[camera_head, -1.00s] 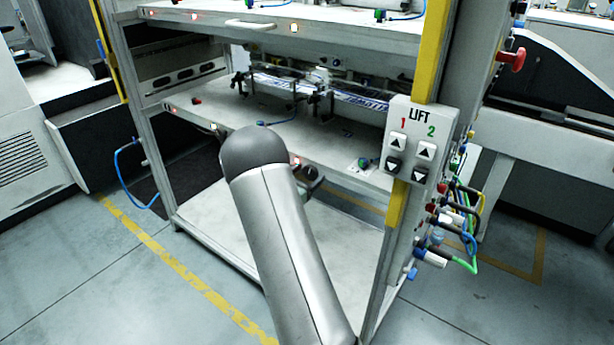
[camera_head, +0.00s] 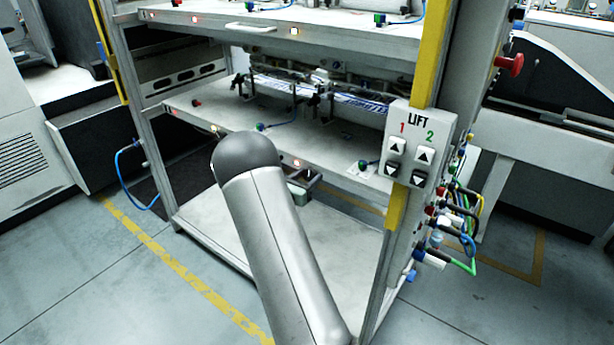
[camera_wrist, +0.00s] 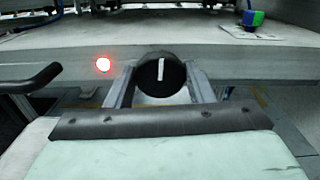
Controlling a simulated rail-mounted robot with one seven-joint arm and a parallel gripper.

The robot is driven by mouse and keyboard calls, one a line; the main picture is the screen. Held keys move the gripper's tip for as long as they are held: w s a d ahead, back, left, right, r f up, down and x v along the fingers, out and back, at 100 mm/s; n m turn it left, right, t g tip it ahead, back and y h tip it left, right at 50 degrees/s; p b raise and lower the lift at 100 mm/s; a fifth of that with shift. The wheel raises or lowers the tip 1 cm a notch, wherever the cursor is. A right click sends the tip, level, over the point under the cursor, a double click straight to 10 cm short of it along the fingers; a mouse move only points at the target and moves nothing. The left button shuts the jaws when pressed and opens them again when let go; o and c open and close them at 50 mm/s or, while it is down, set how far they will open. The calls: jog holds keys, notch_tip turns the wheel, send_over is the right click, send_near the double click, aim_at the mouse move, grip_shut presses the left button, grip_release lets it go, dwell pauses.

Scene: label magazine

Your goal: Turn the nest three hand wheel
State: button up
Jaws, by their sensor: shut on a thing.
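The hand wheel (camera_wrist: 150,82) is a round black knob with a white line on its face, seen in the wrist view on the front edge of a light shelf. Its white line stands nearly upright. My gripper (camera_wrist: 161,88) is shut on the knob, with one finger on each side of it. In the head view, part of my gripper (camera_head: 300,188) shows just below the middle shelf's front edge, beside my arm. The hand wheel cannot be made out clearly there.
A red lamp (camera_wrist: 103,64) glows left of the knob. A black handle (camera_wrist: 30,80) sticks out at the far left. In the head view, a LIFT button box (camera_head: 418,148) hangs on the right post. The lower shelf (camera_head: 345,235) is bare.

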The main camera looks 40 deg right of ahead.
jog(key=n+p, duration=0.1)
jog(key=n, duration=0.1)
jog(key=n+p, duration=0.2)
jog(key=shift+w+a+r, duration=0.1)
jog(key=shift+r, duration=0.1)
jog(key=n+p, duration=0.3)
jog(key=n, duration=0.1)
jog(key=shift+p, duration=0.4)
jog(key=n+p, duration=0.2)
jog(key=n, duration=0.1)
jog(key=shift+p, duration=0.4)
jog(key=n+p, duration=0.1)
jog(key=n, duration=0.2)
jog(key=n+p, duration=0.1)
jog(key=n, duration=0.1)
jog(key=shift+f+p, duration=0.25)
jog(key=shift+p, duration=0.1)
jog(key=o, duration=1)
jog(key=shift+c, duration=0.2)
